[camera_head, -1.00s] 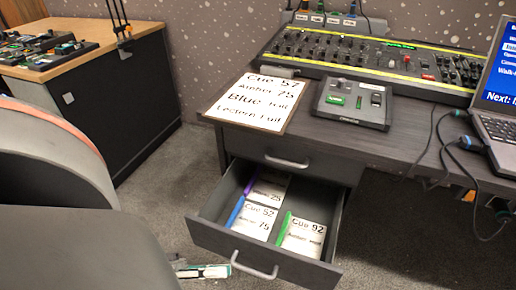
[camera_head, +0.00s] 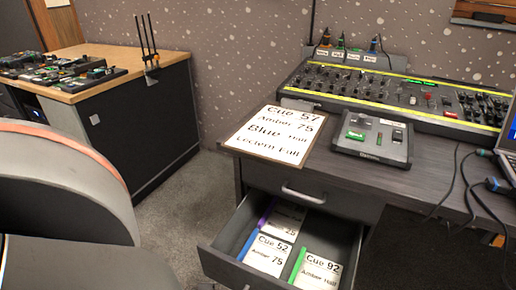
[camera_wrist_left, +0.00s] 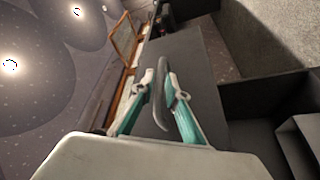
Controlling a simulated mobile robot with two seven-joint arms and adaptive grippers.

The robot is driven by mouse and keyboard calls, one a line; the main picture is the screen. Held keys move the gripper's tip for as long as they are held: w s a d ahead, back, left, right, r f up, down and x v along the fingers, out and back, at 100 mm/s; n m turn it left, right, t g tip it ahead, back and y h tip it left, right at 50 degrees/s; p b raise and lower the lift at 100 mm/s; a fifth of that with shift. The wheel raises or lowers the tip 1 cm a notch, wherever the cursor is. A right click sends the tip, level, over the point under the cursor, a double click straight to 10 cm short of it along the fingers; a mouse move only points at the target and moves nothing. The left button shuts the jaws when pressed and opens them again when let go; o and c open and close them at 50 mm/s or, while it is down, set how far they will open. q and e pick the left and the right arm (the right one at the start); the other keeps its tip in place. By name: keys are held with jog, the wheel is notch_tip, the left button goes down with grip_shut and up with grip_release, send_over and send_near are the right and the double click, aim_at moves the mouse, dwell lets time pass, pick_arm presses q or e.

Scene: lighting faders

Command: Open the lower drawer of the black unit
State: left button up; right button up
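The black unit is a dark desk pedestal with an upper drawer (camera_head: 315,191), which is closed and has a grey handle. Its lower drawer (camera_head: 345,255) is pulled out and shows cue cards inside. The fingers look open around the bar. A dark drawer front (camera_wrist_left: 190,60) lies behind them. My right gripper is in neither view.
On the desk are a large cue sheet (camera_head: 270,136), a small control box (camera_head: 372,138), a long fader console (camera_head: 400,100) and trailing cables. A grey rounded chair-like shape (camera_head: 60,185) fills the lower left. Carpet (camera_head: 185,220) is clear beside the unit.

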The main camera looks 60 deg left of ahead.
pick_arm(q)
grip_shut()
jog(key=s, duration=0.1)
jog(key=s+d, duration=0.2)
jog(key=s, duration=0.1)
jog(key=shift+s+d+p, duration=0.1)
jog(key=shift+d+p, duration=0.15)
jog(key=shift+p, duration=0.05)
jog(key=shift+o, duration=1.2)
grip_release()
jog(key=v, duration=1.2)
